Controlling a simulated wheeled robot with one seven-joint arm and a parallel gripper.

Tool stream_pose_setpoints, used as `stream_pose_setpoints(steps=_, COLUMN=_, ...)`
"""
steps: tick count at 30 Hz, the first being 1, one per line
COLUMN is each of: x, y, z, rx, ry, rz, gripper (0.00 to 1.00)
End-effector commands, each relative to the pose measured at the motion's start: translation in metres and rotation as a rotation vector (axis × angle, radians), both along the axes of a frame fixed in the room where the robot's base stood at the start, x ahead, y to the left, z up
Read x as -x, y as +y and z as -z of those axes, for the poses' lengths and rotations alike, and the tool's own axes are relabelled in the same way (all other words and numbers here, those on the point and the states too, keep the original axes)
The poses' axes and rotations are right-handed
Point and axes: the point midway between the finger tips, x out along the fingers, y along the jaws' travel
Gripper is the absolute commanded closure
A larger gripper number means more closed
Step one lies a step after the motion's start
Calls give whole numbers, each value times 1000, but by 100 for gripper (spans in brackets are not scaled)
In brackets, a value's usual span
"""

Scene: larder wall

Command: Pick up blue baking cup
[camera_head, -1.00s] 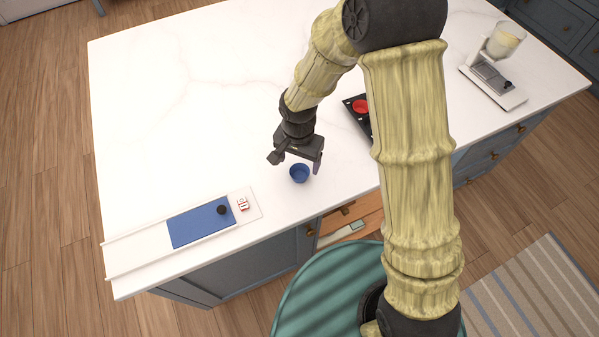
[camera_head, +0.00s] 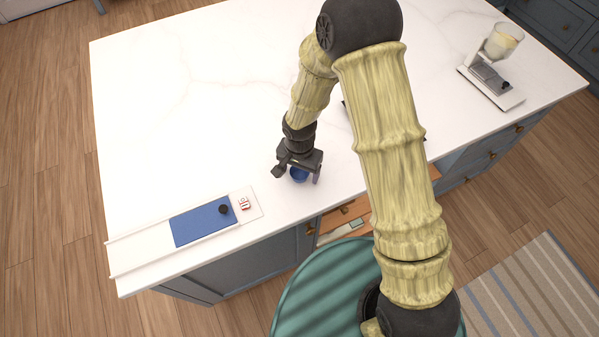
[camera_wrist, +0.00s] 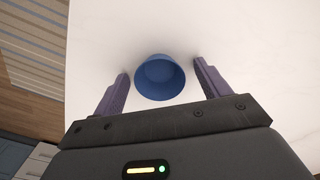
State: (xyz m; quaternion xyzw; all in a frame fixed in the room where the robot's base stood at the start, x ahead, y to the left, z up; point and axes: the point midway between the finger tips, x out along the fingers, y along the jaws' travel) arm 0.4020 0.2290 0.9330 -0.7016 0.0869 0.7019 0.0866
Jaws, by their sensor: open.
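The blue baking cup (camera_head: 299,175) stands upright on the white counter near its front edge, partly hidden by my gripper in the head view. In the wrist view the cup (camera_wrist: 160,78) shows its open top, between and a little beyond the two purple fingertips. My gripper (camera_head: 299,178) is open, pointing down right at the cup. In the wrist view its fingers (camera_wrist: 160,75) stand on either side of the cup, with a gap on both sides. The fingers are not closed on it.
A white rail board with a blue slider panel (camera_head: 200,224) and black knob lies to the left on the counter (camera_head: 170,130). A white appliance with a glass bowl (camera_head: 503,42) stands at the far right. An open drawer (camera_head: 345,215) is below the front edge.

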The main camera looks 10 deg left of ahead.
Motion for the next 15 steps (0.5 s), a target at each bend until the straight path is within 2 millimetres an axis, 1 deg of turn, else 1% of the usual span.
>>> stream_pose_setpoints(steps=13, x=0, y=0, z=0, rx=0, ry=0, rz=0, gripper=24)
stream_pose_setpoints(steps=14, x=0, y=0, z=0, rx=0, ry=0, rz=0, gripper=28)
stream_pose_setpoints(steps=15, x=0, y=0, z=0, rx=0, ry=0, rz=0, gripper=36)
